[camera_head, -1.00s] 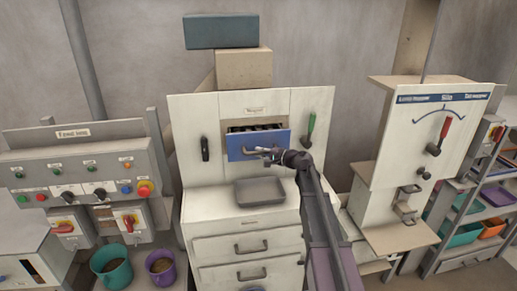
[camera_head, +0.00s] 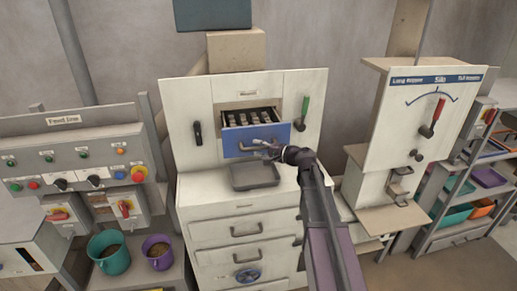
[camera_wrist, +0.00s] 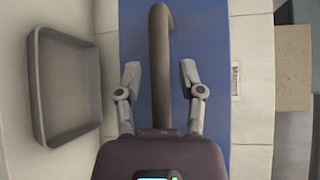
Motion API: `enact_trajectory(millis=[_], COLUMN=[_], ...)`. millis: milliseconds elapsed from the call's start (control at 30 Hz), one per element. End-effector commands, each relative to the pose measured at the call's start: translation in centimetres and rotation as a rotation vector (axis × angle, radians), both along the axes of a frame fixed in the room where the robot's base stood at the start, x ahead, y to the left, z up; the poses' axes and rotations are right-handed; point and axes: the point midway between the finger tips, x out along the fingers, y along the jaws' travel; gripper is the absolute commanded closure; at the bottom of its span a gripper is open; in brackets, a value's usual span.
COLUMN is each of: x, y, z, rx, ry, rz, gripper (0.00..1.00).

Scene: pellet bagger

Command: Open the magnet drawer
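The magnet drawer (camera_head: 235,144) has a blue front and stands partly open in the white cabinet, with rows of dark and grey bars (camera_head: 258,117) showing inside. Its blue front also fills the middle of the wrist view (camera_wrist: 215,110). The dark drawer handle (camera_wrist: 160,50) runs up between my fingers there. My gripper (camera_head: 266,146) is at the drawer front; in the wrist view its two fingertips (camera_wrist: 160,74) are apart, one on each side of the handle, with gaps visible on both sides. In the head view the arm's end partly hides the handle.
A grey tray (camera_head: 254,175) sits on the ledge below the drawer and shows at left in the wrist view (camera_wrist: 38,90). A green lever (camera_head: 304,112) and a black handle (camera_head: 198,132) flank the drawer. A silo panel (camera_head: 428,150) stands right, a control panel (camera_head: 70,165) left.

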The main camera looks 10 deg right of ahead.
Motion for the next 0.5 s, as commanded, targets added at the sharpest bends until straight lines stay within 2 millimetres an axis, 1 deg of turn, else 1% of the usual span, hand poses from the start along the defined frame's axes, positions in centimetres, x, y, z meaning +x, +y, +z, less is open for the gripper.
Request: enact_trajectory(millis=[367,500], x=[0.09,0.54], y=[-0.01,-0.02], z=[0.01,0.01], rx=[0.001,0.001], ry=[-0.001,-0.001], rz=[-0.001,-0.001], gripper=[0.43,0.43])
